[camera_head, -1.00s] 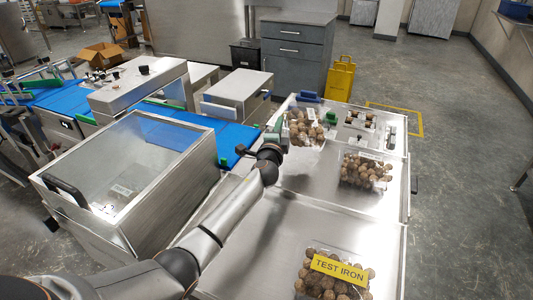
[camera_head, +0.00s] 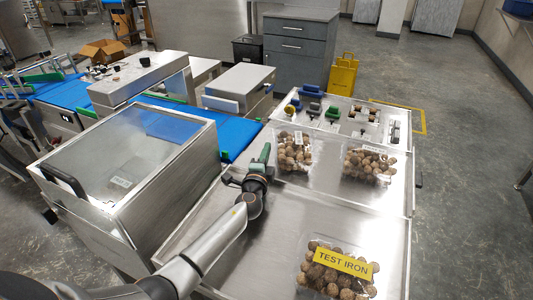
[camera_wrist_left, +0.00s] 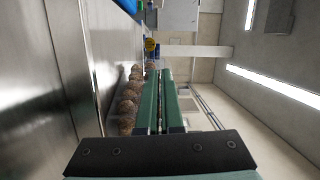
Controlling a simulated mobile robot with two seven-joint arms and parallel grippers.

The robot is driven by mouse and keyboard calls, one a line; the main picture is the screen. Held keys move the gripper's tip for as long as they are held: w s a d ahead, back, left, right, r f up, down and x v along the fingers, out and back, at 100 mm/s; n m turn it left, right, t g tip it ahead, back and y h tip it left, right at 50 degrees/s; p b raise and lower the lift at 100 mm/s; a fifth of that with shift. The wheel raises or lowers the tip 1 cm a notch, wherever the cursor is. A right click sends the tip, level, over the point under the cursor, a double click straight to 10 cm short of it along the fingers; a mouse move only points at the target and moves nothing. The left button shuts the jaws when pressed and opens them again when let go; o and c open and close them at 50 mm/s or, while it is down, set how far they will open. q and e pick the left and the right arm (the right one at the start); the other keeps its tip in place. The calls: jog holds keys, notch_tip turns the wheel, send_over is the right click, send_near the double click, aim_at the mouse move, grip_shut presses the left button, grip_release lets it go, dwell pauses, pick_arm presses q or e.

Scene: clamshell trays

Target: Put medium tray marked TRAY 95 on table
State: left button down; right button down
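A clear clamshell tray of brown balls (camera_head: 293,152) is at the left side of the table's middle panel, beside my left gripper (camera_head: 266,156). The green fingers are close together at the tray's left edge, and the balls (camera_wrist_left: 130,100) show right beside them in the left wrist view. The gripper appears shut on this tray's edge. I cannot tell whether its bottom touches the steel table (camera_head: 225,205). Its marking is too small to read. My right gripper is not in view.
A similar tray (camera_head: 368,163) lies just to the right. Small coloured blocks and metal weights (camera_head: 362,115) stand on the far panel. A glass-lidded steel machine (camera_head: 130,170) and blue conveyor (camera_head: 240,140) are at the left.

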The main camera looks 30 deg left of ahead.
pick_arm(q)
jog(key=c, duration=1.4)
grip_release()
jog(key=shift+f, duration=0.1)
jog(key=shift+c, duration=0.2)
jog(key=o, duration=0.4)
jog(key=shift+s, duration=0.1)
jog(key=shift+s+d, duration=0.1)
jog(key=shift+s, duration=0.15)
jog(key=shift+p+v, duration=0.9)
jog(key=shift+v, duration=2.5)
